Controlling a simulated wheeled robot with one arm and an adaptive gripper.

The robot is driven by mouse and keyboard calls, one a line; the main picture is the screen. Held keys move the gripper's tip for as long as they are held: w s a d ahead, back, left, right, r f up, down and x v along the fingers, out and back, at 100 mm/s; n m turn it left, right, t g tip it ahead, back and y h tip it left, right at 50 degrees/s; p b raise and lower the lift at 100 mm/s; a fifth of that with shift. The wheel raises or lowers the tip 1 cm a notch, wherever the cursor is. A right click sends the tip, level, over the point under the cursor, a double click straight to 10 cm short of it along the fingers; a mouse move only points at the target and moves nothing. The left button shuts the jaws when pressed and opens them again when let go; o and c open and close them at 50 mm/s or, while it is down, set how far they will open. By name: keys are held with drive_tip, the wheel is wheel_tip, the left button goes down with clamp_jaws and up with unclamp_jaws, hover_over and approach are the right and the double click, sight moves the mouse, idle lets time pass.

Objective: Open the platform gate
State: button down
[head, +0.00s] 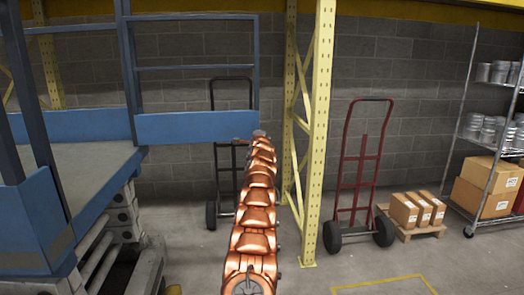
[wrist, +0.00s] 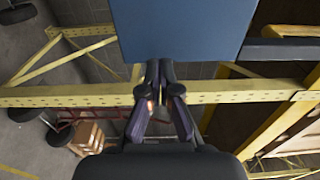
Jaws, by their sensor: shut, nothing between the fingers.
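The blue platform gate (head: 197,127), a railed frame with a solid lower panel, extends right from a corner post of the blue lift platform (head: 85,170), out past the deck edge. The side of the deck nearest the gate looks open. My copper-coloured arm reaches up to the gate's free right end. My gripper (wrist: 162,68) is shut and empty, its fingertips at the lower edge of the blue panel (wrist: 185,30) in the wrist view. I cannot tell whether they touch it. In the head view the fingers are hidden at the arm's far end.
A yellow rack upright (head: 316,130) stands close right of my arm. A black hand truck (head: 212,185) is behind the gate, a red one (head: 361,170) to the right. Boxes on a pallet (head: 410,210) and a wire shelf (head: 470,120) stand farther right. Floor at front right is clear.

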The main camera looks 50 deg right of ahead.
drive_tip(key=s+b+v, duration=0.1)
drive_tip(key=b+v, duration=0.8)
drive_tip(key=v, duration=0.3)
drive_tip(key=shift+d+b, duration=0.35)
idle(0.7)
